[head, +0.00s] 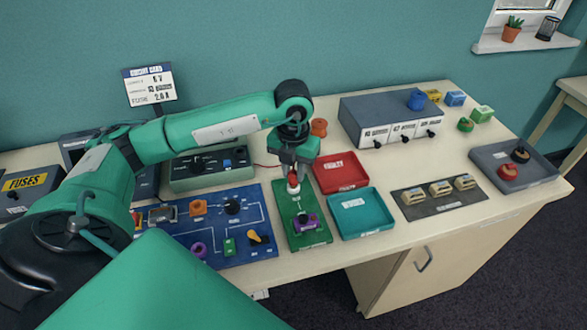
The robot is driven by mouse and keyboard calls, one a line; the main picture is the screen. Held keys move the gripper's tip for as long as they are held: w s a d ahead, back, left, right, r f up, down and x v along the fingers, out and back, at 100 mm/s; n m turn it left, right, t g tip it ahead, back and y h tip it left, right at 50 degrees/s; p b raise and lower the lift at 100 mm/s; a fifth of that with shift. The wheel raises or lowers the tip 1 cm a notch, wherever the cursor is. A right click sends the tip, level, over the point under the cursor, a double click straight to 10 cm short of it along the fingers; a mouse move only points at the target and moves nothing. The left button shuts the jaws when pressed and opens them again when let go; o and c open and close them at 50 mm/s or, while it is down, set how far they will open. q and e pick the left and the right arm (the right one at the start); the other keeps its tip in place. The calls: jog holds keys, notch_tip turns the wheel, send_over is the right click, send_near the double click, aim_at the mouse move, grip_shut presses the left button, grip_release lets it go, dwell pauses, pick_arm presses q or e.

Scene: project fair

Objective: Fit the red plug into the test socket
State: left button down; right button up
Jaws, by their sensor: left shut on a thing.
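My left gripper (294,168) reaches down over the upper end of the green board (310,239). It is shut on a small red plug (293,179), which mostly hides between the fingers. A whitish round piece, which may be the test socket (294,189), shows right below the red plug on the board. The plug appears upright and at or just above this piece; I cannot tell if it is in it. A purple piece (305,224) with a dark top sits on the lower part of the board. My right gripper is out of view.
A red tray (325,188) and a teal tray (372,226) stand just right of the board. A blue circuit panel (262,251) lies on its left. A grey tray (483,153) with red and dark pieces is far right. A grey power unit (360,135) stands behind.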

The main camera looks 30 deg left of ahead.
pick_arm(q)
jog(key=shift+f+b, duration=0.45)
jog(key=shift+f, duration=0.15)
dwell(0.3)
jog(key=c, duration=0.7)
grip_release()
jog(key=shift+o, duration=0.2)
jog(key=shift+r+p, duration=2.3)
jog(key=shift+r, duration=1.75)
jog(key=shift+f, duration=0.15)
